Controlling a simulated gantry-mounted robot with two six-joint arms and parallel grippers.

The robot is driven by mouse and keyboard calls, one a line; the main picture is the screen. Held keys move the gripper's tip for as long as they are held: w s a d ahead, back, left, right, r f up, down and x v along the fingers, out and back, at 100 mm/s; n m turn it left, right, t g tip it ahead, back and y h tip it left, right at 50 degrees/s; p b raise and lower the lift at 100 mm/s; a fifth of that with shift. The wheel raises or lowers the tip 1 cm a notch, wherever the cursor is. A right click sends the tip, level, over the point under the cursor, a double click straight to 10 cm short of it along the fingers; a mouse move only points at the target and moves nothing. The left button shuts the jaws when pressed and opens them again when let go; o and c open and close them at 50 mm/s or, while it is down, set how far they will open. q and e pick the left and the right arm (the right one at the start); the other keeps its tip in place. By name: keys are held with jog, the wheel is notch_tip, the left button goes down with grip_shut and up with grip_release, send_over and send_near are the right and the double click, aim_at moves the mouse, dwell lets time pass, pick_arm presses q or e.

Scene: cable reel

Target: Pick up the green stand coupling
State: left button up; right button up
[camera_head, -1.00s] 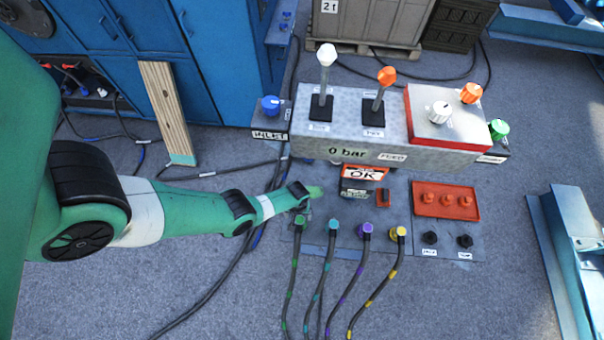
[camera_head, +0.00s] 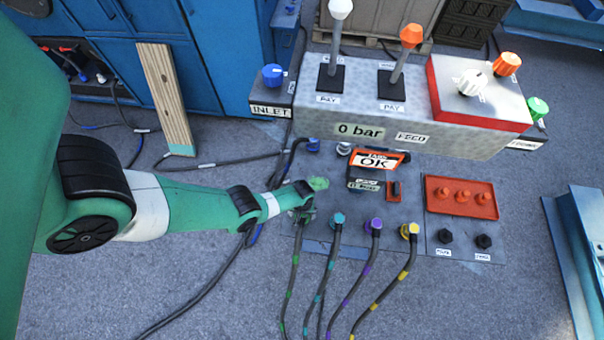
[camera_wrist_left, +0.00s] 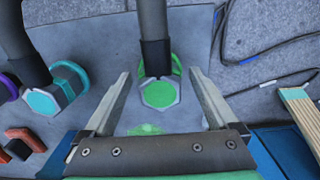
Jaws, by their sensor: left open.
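The green stand coupling (camera_wrist_left: 159,93) stands on the grey plate at the end of a dark hose in the left wrist view. My left gripper (camera_wrist_left: 159,73) is open, with one finger on each side of the coupling; visible gaps remain beside it. In the head view my left gripper (camera_head: 302,208) is over the green hose's upper end and hides most of the coupling. My right gripper is not in view.
Teal (camera_head: 338,218), purple (camera_head: 374,224) and yellow (camera_head: 410,230) couplings stand in a row to the right. Behind them are an orange OK gauge (camera_head: 376,160) and a grey lever console (camera_head: 400,125). A red tray (camera_head: 440,206) lies right. A wooden plank (camera_head: 166,98) leans on blue cabinets.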

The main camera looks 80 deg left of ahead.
pick_arm(q)
jog(key=shift+r, duration=0.1)
grip_shut()
jog(key=shift+r, duration=0.1)
dwell(0.3)
jog(key=shift+r+p, duration=0.3)
jog(key=shift+p, duration=0.15)
jog(key=r+p, duration=0.4)
jog(key=shift+s+d, duration=0.15)
jog(key=shift+d, duration=0.05)
jog(key=s+d+r+p, duration=0.8)
jog(key=d+p, duration=0.2)
jog(key=shift+s+d+p, duration=0.2)
jog(key=shift+d+p, duration=0.05)
jog(key=shift+p, duration=0.15)
